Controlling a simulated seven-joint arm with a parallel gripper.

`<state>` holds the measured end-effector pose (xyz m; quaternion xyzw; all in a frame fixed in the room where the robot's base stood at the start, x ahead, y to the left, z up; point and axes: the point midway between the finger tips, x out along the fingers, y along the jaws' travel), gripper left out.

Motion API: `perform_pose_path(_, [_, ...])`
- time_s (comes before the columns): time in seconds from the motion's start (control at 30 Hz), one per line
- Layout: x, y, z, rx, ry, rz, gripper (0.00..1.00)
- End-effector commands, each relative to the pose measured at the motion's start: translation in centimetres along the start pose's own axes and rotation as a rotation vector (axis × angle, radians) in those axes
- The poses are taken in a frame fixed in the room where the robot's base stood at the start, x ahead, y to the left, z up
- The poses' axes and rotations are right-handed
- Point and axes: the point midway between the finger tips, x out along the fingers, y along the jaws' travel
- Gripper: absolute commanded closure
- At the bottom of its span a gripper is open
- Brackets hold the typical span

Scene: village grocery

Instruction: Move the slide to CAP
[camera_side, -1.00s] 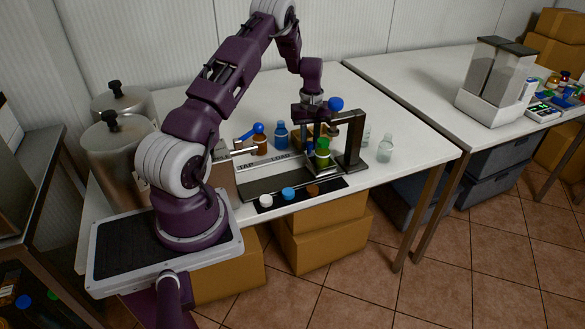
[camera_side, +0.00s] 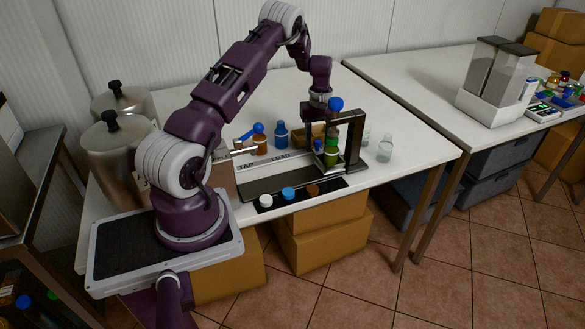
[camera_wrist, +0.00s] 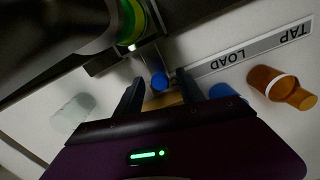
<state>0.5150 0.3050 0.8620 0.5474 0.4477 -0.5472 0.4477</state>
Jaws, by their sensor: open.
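A slide track (camera_side: 262,184) runs along the front of the table, with TAP and LOAD printed on its rear strip (camera_side: 262,163); no CAP marking can be read. A green-and-yellow bottle (camera_side: 331,155) stands upright at the right end, by the dark press frame (camera_side: 355,140); it shows at the top of the wrist view (camera_wrist: 122,25). A small blue knob (camera_wrist: 159,82) is beside it, also visible in the side view (camera_side: 318,146). My gripper (camera_wrist: 160,95) is open, its fingers on either side of the knob in the picture; contact cannot be told.
A blue bottle (camera_side: 281,135) and an orange bottle (camera_side: 260,145) stand behind the track. White, blue and brown caps (camera_side: 288,193) lie in front. A blue ball handle (camera_side: 336,104) tops the press.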

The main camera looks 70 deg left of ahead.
Motion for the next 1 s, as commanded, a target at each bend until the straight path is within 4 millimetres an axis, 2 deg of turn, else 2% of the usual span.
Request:
perform_pose_path(0.5, [-6.3, 0.0, 0.0, 0.000, 0.002, 0.001, 0.55])
perform_pose_path(1.0, [-7.3, 0.0, 0.0, 0.004, 0.008, 0.000, 0.55])
